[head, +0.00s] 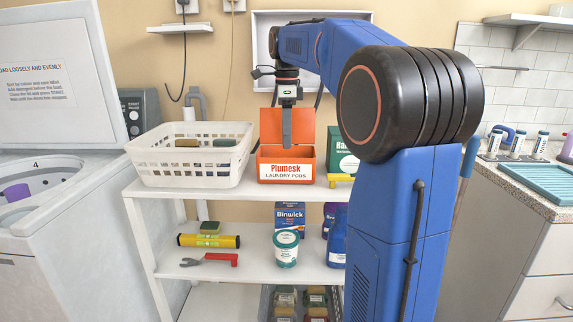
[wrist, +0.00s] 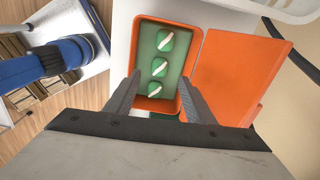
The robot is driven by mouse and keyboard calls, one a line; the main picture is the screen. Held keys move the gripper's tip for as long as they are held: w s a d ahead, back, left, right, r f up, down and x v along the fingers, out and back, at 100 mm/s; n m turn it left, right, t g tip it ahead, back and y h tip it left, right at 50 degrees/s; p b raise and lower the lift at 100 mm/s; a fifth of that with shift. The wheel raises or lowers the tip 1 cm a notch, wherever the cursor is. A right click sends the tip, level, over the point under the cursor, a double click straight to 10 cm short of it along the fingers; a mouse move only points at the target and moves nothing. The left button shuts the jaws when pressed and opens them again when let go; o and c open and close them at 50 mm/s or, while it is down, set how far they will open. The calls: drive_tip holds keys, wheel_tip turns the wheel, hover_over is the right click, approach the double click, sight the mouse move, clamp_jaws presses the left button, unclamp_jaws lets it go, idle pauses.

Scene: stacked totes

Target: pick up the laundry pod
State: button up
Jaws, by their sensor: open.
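The laundry pods are green with white stripes. In the wrist view, a far pod (wrist: 165,41), a middle pod (wrist: 159,67) and a near pod (wrist: 154,89) lie in a row on the green floor of the open orange box. The box (head: 286,172) is labelled Plumesk laundry pods and stands on the top shelf with its lid up; it also shows in the wrist view (wrist: 198,35). My gripper (head: 287,145) points down over the box. In the wrist view its fingers (wrist: 157,76) are apart, with nothing held. The near end of the box is partly hidden by my gripper.
A white basket (head: 190,171) stands close to the left of the box. A green carton (head: 341,155) is close on the right, with a yellow item (head: 340,179) in front of it. The raised orange lid (wrist: 240,75) is beside the fingers.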

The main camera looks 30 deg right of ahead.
drive_tip(key=shift+f, duration=3.45)
drive_tip(key=c, duration=1.1)
